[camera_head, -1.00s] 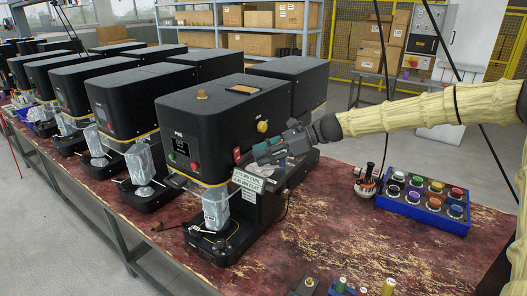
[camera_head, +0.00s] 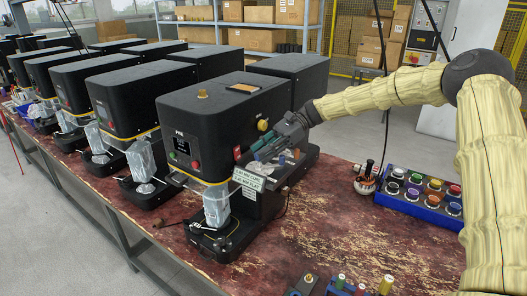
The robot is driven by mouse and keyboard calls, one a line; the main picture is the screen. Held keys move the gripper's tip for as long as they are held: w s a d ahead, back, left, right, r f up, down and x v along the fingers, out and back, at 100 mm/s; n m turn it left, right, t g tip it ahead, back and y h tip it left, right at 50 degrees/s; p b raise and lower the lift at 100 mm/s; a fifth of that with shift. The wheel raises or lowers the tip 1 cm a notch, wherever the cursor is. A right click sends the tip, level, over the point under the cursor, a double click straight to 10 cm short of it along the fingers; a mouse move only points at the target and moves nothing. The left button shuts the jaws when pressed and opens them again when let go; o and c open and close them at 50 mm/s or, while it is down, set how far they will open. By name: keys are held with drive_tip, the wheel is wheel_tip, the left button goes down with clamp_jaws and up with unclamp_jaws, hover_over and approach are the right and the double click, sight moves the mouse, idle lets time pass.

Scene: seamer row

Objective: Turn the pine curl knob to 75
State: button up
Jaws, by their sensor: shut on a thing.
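The nearest black seamer (camera_head: 210,110) stands on the worn red bench. A small white name plate sits above its dark display (camera_head: 180,148); its lettering is too small to read surely. My gripper (camera_head: 258,156) is at the right-hand side face of this seamer, below the yellow round knob (camera_head: 263,125) and just right of a red switch (camera_head: 237,153). It is shut on a part there that I take to be the curl knob. The fingers hide this part, and its setting cannot be read. A white sign (camera_head: 248,182) with curl wording hangs just below.
A row of similar seamers (camera_head: 118,100) runs off to the left. A blue tray (camera_head: 424,198) of coloured round pots and a handled tool (camera_head: 367,180) stand right of the seamer. Small gauges (camera_head: 340,284) lie at the front edge. The bench middle is clear.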

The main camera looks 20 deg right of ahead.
idle(0.4)
drive_tip(key=o, duration=1)
drive_tip(key=shift+d, duration=0.1)
drive_tip(key=shift+o, duration=0.2)
drive_tip(key=shift+d, duration=0.1)
drive_tip(key=v, duration=1.2)
